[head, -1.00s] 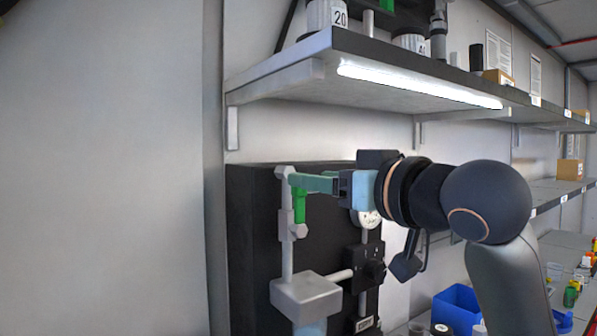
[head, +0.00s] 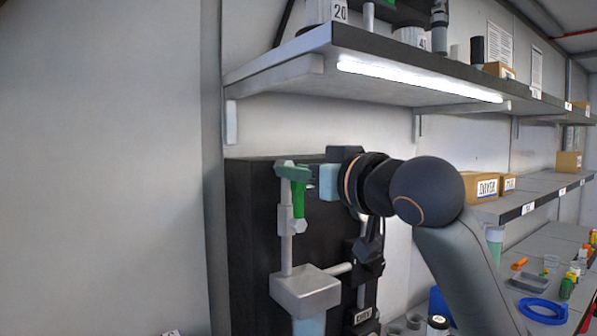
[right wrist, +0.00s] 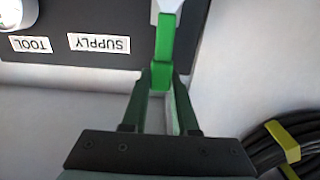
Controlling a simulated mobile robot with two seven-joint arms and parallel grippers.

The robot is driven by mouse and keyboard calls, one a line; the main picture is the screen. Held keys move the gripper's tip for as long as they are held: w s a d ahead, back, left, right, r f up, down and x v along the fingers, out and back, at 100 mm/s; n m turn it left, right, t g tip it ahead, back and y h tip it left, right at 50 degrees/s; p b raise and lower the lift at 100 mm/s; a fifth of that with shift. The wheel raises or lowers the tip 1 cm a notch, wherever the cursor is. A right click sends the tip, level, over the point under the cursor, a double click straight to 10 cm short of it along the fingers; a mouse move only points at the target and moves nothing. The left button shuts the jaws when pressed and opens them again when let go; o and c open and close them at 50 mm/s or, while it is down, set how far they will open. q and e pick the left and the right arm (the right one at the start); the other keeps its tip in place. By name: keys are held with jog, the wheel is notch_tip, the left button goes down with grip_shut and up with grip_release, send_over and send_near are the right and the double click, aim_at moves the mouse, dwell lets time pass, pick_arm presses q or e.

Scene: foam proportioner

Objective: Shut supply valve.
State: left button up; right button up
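The supply valve's bright green handle (head: 299,197) hangs down beside an upright grey pipe on the black panel in the head view. My right gripper (head: 292,172) reaches in from the right at the handle's upper part. In the right wrist view the handle (right wrist: 166,38) runs down from the top edge, and its end lies between my right gripper's dark green fingertips (right wrist: 162,82). The fingers stand apart, one on each side of it. Whether they press on it cannot be told. The upside-down SUPPLY label (right wrist: 99,43) is beside the handle. My left gripper is out of view.
A grey block (head: 305,291) sits on the pipe below the valve. A lit shelf (head: 300,62) overhangs the panel. Coiled black hose (right wrist: 287,145) lies to the right in the wrist view. The left wall is bare.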

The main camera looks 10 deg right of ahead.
grip_shut()
dwell(0.9)
